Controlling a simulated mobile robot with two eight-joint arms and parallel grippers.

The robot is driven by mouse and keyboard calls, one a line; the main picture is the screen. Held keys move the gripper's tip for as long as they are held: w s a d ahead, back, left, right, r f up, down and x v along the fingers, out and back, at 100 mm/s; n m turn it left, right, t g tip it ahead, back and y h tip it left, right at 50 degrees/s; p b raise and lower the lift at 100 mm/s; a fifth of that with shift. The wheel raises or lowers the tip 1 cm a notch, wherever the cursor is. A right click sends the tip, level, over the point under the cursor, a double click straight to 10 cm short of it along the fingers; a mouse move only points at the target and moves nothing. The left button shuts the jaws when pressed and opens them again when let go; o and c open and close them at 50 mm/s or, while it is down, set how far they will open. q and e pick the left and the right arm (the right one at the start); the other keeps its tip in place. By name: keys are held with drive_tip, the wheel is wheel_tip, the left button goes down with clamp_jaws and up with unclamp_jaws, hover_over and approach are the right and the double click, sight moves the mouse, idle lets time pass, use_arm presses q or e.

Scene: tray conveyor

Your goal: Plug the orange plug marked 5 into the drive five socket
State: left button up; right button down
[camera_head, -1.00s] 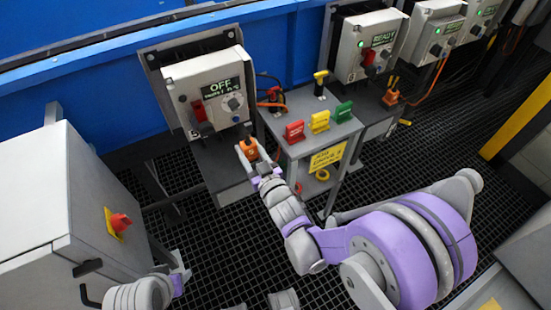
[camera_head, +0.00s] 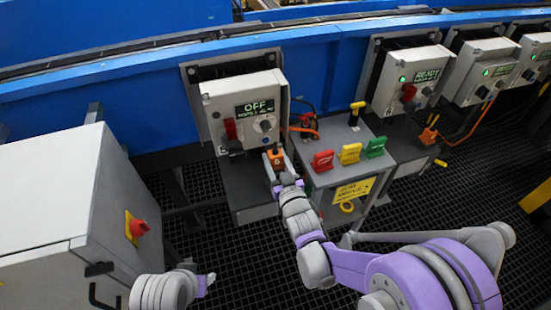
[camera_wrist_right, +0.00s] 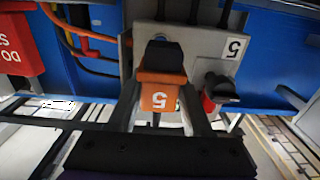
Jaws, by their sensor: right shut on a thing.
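The orange plug marked 5 (camera_head: 277,156) is in my right gripper (camera_head: 275,163), just below the lower edge of the grey drive box (camera_head: 216,100) with the OFF display. In the right wrist view the plug (camera_wrist_right: 160,97) sits between the two fingers of the right gripper (camera_wrist_right: 160,118), its 5 upside down. Its black end (camera_wrist_right: 163,54) points at the box, which bears a 5 label (camera_wrist_right: 234,47). The socket is hidden behind the plug, and I cannot tell whether the black end is inside it. My left gripper (camera_head: 205,281) is at the lower left, its jaws unclear.
A grey stand (camera_head: 325,180) beside the box carries red (camera_head: 323,160), yellow (camera_head: 350,153) and green (camera_head: 376,147) tags. A grey cabinet (camera_head: 60,195) with a red knob (camera_head: 139,227) stands at left. Other drive boxes read READY at right.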

drive_tip(key=shift+f+b, duration=1.85)
drive_tip(key=shift+f, duration=0.85)
drive_tip(key=shift+f+b, duration=0.15)
drive_tip(key=shift+b, duration=0.15)
drive_tip(key=shift+f, duration=0.35)
drive_tip(key=shift+f+b, duration=1.1)
drive_tip(key=shift+b, duration=0.05)
drive_tip(key=shift+c, duration=1.2)
unclamp_jaws()
